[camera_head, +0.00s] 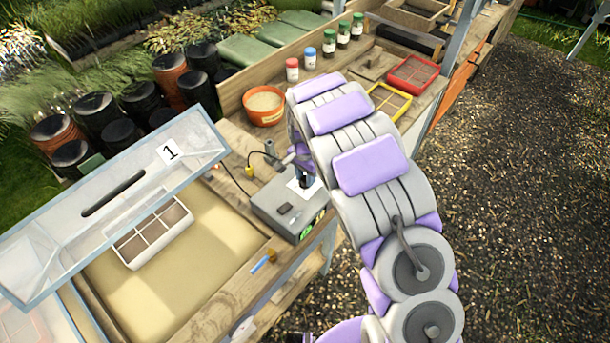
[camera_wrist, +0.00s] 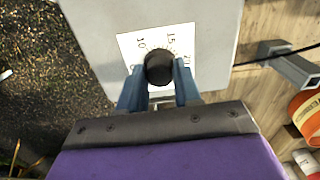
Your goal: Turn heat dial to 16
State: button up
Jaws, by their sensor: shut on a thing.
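The heat dial (camera_wrist: 159,68) is a round black knob on a white scale plate (camera_wrist: 128,48) on top of a grey control box (camera_head: 272,212). In the wrist view the scale shows numbers around the knob, with 10 and 15 readable and others partly covered. My gripper (camera_wrist: 160,88) is shut on the dial, with one blue finger on each side of it. I cannot make out a pointer mark on the knob.
A clear-lidded propagator marked 1 (camera_head: 172,152) stands left of the box, with a white seed tray (camera_head: 150,232) in it. An orange pot (camera_head: 264,105) and several capped bottles (camera_head: 310,60) stand behind. A black cable (camera_wrist: 280,58) runs from the box.

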jog(key=shift+w+r+n+p, duration=0.2)
jog(key=shift+n+p, duration=0.2)
jog(key=shift+n, duration=0.5)
jog(key=n+p, duration=0.1)
jog(key=n, duration=0.2)
jog(key=n+p, duration=0.2)
jog(key=n, duration=0.3)
jog(key=shift+n, duration=0.4)
jog(key=n+p, duration=0.1)
jog(key=n, duration=0.4)
jog(key=shift+n, duration=0.3)
jog(key=n, duration=0.4)
jog(key=shift+f+n, duration=0.1)
jog(key=shift+n, duration=0.2)
jog(key=o, duration=1)
jog(key=shift+f, duration=0.1)
jog(key=shift+o, duration=0.2)
jog(key=shift+s, duration=0.1)
